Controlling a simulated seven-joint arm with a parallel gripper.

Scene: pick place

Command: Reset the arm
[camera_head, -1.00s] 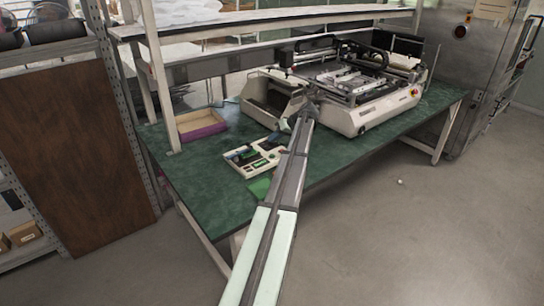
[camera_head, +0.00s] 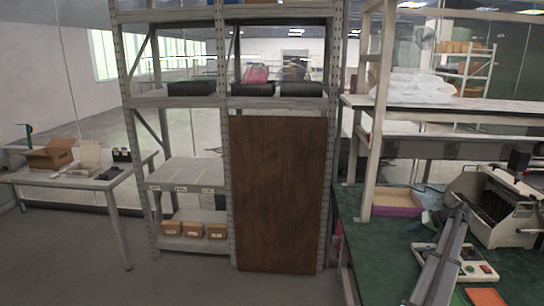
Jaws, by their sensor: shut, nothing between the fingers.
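My arm reaches in from the bottom right over the green-topped workbench (camera_head: 385,262). My gripper (camera_head: 457,203) is at its far end, small in the picture, and appears shut with nothing held. It is in front of a pale machine with a dark slotted front (camera_head: 482,197), and I cannot tell whether they touch. A white tray with small parts (camera_head: 474,272) lies on the bench to the right of the arm, partly hidden by it.
A wooden tray with a purple side (camera_head: 397,209) sits at the back of the bench. A metal shelf rack (camera_head: 225,102) with a brown panel (camera_head: 278,195) stands in the middle. A table with boxes (camera_head: 82,178) is at the left. The floor between them is clear.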

